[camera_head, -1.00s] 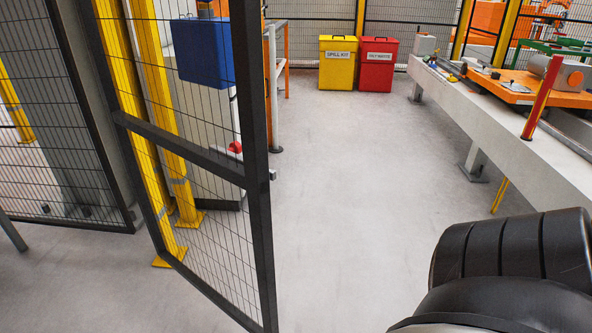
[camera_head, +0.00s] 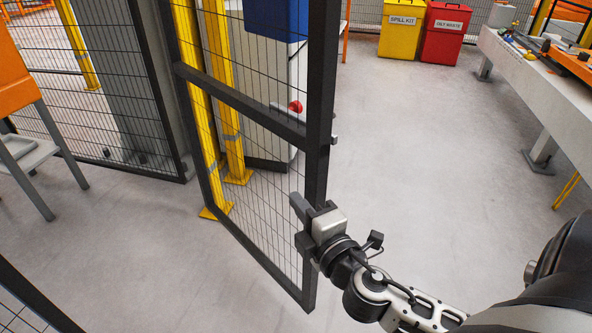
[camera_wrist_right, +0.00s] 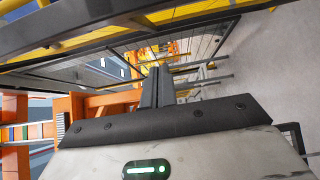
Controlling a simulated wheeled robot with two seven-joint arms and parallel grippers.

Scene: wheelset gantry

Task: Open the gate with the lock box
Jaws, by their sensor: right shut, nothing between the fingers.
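The gate (camera_head: 318,150) is a black-framed mesh panel in the middle of the head view. It stands at an angle to the fence panel on its left, with floor visible on both sides. A small metal latch piece (camera_head: 334,139) sticks out from its free edge. My right gripper (camera_head: 299,213) is shut and empty at the lower part of this edge; I cannot tell whether it touches the frame. Its closed fingers (camera_wrist_right: 157,88) also show in the right wrist view. A blue box (camera_head: 276,18) shows behind the mesh; I cannot tell whether it is the lock box. My left gripper is not in view.
A red knob (camera_head: 295,107) and yellow posts (camera_head: 231,120) are behind the gate. Yellow (camera_head: 402,30) and red (camera_head: 441,34) bins stand at the back. A long pale bench (camera_head: 520,75) runs along the right. The floor between gate and bench is clear.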

